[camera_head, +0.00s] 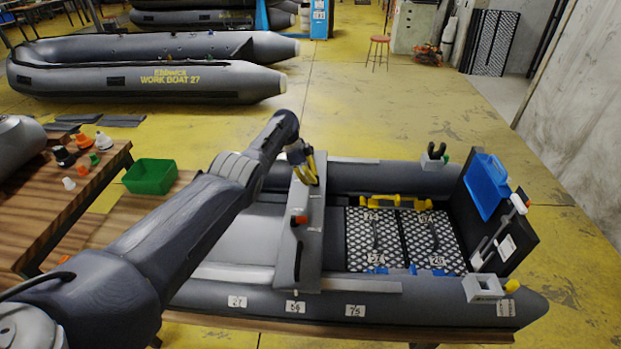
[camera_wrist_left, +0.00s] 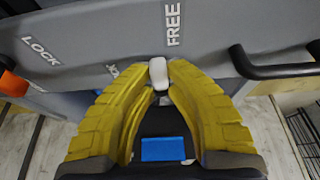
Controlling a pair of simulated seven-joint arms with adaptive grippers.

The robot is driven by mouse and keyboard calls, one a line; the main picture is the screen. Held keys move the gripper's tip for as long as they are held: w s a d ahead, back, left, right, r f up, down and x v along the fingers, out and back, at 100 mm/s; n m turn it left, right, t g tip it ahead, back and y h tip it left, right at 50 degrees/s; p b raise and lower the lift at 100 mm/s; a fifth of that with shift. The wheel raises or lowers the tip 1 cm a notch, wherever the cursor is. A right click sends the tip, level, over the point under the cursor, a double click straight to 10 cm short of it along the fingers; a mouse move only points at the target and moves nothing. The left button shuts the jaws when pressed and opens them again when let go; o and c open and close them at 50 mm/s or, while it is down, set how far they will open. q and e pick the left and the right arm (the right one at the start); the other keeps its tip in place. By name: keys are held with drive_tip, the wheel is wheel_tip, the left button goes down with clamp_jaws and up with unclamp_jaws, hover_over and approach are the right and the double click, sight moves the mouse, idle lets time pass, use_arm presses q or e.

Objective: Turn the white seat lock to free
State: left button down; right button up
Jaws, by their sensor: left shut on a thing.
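The white seat lock (camera_wrist_left: 158,72) sits on the grey seat board in the left wrist view, just below the printed word FREE (camera_wrist_left: 173,22). My left gripper (camera_wrist_left: 159,80) has its two yellow fingers shut on the white lock, one on each side. A second word beside the left finger is partly covered. The fingers hide much of the lock, and I cannot tell its exact angle. In the head view the left gripper (camera_head: 306,170) is at the far end of the grey seat board (camera_head: 311,255), and the lock is hidden there. My right gripper is not in view.
A black handle (camera_wrist_left: 270,65) stands right of the lock. Black mesh panels (camera_head: 432,240) lie right of the seat; a green bin (camera_head: 150,177) is left.

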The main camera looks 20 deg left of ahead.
use_arm(q)
drive_tip(key=shift+f, duration=0.1)
idle(0.6)
drive_tip(key=c, duration=1.4)
unclamp_jaws()
drive_tip(key=shift+o, duration=0.2)
drive_tip(key=shift+r, duration=0.2)
drive_tip(key=shift+a+r, duration=0.25)
drive_tip(key=shift+r, duration=0.45)
drive_tip(key=v, duration=1)
drive_tip(key=shift+a, duration=0.15)
